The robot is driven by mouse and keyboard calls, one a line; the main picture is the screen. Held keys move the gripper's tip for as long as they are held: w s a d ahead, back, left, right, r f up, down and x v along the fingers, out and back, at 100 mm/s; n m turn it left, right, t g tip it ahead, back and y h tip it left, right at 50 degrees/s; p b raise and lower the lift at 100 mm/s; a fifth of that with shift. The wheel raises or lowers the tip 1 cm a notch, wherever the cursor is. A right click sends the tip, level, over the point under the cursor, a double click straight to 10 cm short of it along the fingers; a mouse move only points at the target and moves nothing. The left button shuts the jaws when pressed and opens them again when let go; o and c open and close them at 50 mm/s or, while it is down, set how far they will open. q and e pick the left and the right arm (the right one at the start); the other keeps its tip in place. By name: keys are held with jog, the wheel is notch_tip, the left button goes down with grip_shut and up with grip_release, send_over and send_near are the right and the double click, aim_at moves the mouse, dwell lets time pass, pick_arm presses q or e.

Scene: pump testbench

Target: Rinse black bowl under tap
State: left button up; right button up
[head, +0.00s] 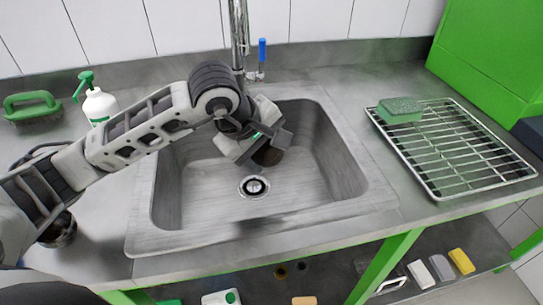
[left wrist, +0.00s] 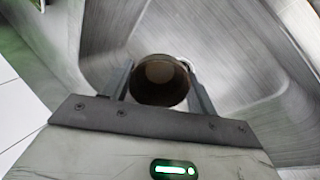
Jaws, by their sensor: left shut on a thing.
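The black bowl (head: 268,155) shows in the head view as a small dark round shape under my left gripper, over the sink basin. My left gripper (head: 273,142) reaches in from the left and is shut on the bowl, partly hiding it. In the left wrist view the bowl (left wrist: 161,82) sits between the two fingers (left wrist: 160,95), its round opening toward the camera. The metal tap (head: 239,35) rises behind the sink, with a blue handle (head: 262,50); my gripper is just below and in front of it. I cannot tell whether water runs. My right gripper is not in view.
The steel sink (head: 210,205) has a drain (head: 254,186) at its bottom. A wire rack (head: 455,150) with a green sponge (head: 400,109) lies to the right. A soap bottle (head: 98,105) and green brush (head: 32,107) stand at the left. A green cabinet (head: 495,50) is at the back right.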

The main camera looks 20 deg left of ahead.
pick_arm(q)
jog(key=w+a, duration=0.2)
jog(key=shift+w+a+f, duration=0.2)
jog(key=shift+w+f, duration=0.1)
jog(key=shift+f, duration=0.1)
jog(key=w+a+b, duration=0.1)
jog(key=w+a+f+b, duration=0.1)
jog(key=w+a, duration=0.1)
jog(key=shift+w+a, duration=0.15)
jog(key=shift+w, duration=0.1)
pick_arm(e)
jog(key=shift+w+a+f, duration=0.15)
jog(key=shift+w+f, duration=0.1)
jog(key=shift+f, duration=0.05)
pick_arm(q)
jog(key=shift+r, duration=0.1)
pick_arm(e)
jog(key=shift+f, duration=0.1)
pick_arm(q)
jog(key=shift+w+d+b, duration=0.35)
jog(key=shift+w+d, duration=0.05)
jog(key=shift+d, duration=0.05)
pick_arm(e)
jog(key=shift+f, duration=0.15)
pick_arm(q)
jog(key=shift+s+a, duration=0.1)
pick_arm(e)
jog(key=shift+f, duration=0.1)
